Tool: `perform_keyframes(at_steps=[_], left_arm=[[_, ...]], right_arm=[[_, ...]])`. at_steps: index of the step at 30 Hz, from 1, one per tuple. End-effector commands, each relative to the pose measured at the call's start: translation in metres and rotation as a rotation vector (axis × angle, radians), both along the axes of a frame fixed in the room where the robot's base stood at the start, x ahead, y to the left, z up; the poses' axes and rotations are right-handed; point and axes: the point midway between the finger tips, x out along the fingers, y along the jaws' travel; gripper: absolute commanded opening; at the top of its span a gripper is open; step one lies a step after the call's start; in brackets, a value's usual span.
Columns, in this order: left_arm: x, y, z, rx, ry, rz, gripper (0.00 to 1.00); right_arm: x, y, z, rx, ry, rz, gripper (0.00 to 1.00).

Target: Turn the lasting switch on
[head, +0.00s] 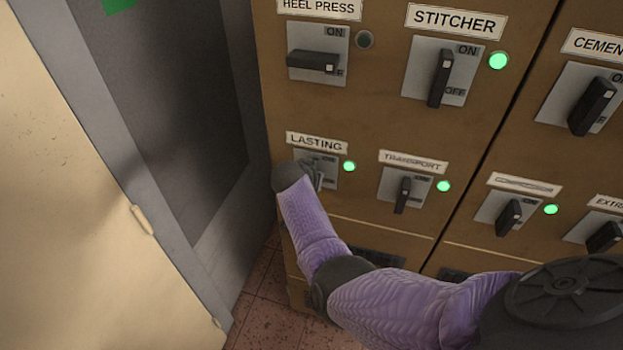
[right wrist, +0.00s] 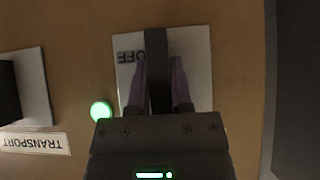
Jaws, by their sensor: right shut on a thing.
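The lasting switch is on the cabinet under the "LASTING" label (head: 316,143). In the right wrist view its dark handle (right wrist: 156,45) stands upright on a pale plate (right wrist: 198,60), with the upside-down "OFF" mark beside it. The lasting lamp (head: 349,166) glows green, and it also glows in the right wrist view (right wrist: 101,110). My right gripper (right wrist: 158,80) is shut on the handle, one purple finger on each side. In the head view my right wrist hides most of this switch. My left gripper is out of view.
The stitcher switch (head: 441,78) and transport switch (head: 402,195) are upright with green lamps. More switches are at the right. A grey frame and pale door (head: 70,180) stand at the left.

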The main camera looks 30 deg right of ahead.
Motion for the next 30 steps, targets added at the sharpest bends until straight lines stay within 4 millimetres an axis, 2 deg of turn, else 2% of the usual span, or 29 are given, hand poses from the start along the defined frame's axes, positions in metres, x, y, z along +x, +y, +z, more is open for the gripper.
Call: perform_keyframes(at_steps=[6,7,11,12,22,30], left_arm=[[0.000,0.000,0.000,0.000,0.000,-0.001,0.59],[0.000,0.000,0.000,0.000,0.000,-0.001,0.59],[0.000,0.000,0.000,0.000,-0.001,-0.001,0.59],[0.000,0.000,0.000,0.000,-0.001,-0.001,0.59],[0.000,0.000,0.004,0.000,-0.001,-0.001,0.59],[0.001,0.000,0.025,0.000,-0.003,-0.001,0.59]], right_arm=[[-0.001,0.000,-0.001,0.001,0.005,0.000,0.00],[-0.001,0.000,-0.001,0.001,0.005,0.000,0.31],[-0.001,0.000,-0.001,0.001,0.003,0.000,0.58],[-0.001,0.000,-0.001,0.001,0.002,0.000,0.62],[-0.002,0.003,0.005,0.000,-0.001,0.001,0.62],[-0.027,0.033,0.044,0.004,-0.003,0.000,0.62]])
